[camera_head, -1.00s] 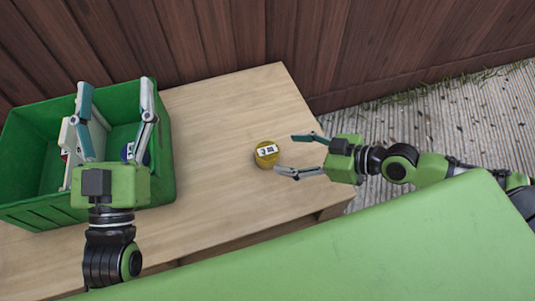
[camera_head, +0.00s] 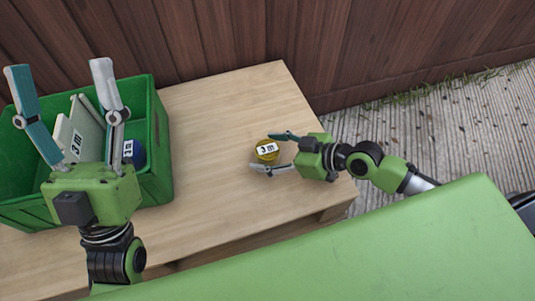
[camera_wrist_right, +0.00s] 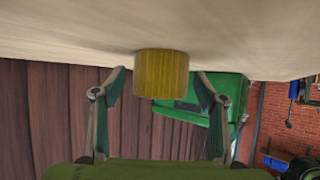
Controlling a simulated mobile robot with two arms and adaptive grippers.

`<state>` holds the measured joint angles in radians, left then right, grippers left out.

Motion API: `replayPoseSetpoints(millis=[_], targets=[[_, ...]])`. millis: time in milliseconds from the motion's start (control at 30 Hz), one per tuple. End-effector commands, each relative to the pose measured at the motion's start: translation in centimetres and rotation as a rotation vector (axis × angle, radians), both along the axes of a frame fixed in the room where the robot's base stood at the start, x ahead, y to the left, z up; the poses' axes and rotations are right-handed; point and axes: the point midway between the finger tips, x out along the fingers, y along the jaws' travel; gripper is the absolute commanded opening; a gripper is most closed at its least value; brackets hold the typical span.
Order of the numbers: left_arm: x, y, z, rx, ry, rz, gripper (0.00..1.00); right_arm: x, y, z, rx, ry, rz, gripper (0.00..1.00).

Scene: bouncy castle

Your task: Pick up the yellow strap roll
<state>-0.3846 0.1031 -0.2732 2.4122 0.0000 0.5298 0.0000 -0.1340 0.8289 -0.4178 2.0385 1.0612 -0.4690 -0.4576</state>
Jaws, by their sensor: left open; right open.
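The yellow strap roll (camera_head: 267,150) stands on the wooden table, with a white "3 m" label on top. In the right wrist view the yellow strap roll (camera_wrist_right: 161,75) is ahead, between the two fingertips. My right gripper (camera_head: 262,151) is open, with one finger on each side of the roll; whether either finger touches it I cannot tell. The right gripper also shows at the bottom of the wrist view (camera_wrist_right: 161,85). My left gripper (camera_head: 60,76) is open and empty, raised over the green crate.
The green crate (camera_head: 158,130) on the table's left holds a blue roll (camera_head: 134,152) and a whitish "3 m" item (camera_head: 82,132). A wooden fence (camera_head: 300,45) stands behind the wooden table (camera_head: 215,120). A green surface (camera_head: 330,245) fills the front. The table's middle is clear.

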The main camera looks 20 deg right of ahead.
Motion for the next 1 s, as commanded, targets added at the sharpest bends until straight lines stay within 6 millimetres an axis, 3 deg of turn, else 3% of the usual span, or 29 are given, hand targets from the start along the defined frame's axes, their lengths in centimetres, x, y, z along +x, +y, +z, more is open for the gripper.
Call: replayPoseSetpoints(millis=[300, 467, 500, 867, 1000], targets=[[-0.4, 0.1, 0.3, -0.006, -0.021, -0.001, 0.63, 0.2, 0.2, -0.1, 0.000, 0.001, 0.001, 0.63], [-0.4, 0.1, 0.3, -0.006, -0.020, -0.001, 0.63, 0.2, 0.2, -0.1, -0.001, 0.001, 0.000, 0.21], [-0.4, 0.1, 0.2, -0.006, -0.020, -0.001, 0.63, 0.2, 0.2, -0.1, -0.001, 0.001, 0.000, 0.20], [-0.3, 0.0, 0.3, -0.004, -0.015, -0.001, 0.63, 0.2, 0.2, 0.1, 0.000, -0.001, 0.000, 0.19], [0.6, -0.1, -0.2, 0.010, 0.033, 0.002, 0.63, 0.2, 0.2, 0.5, 0.000, -0.002, 0.001, 0.19]])
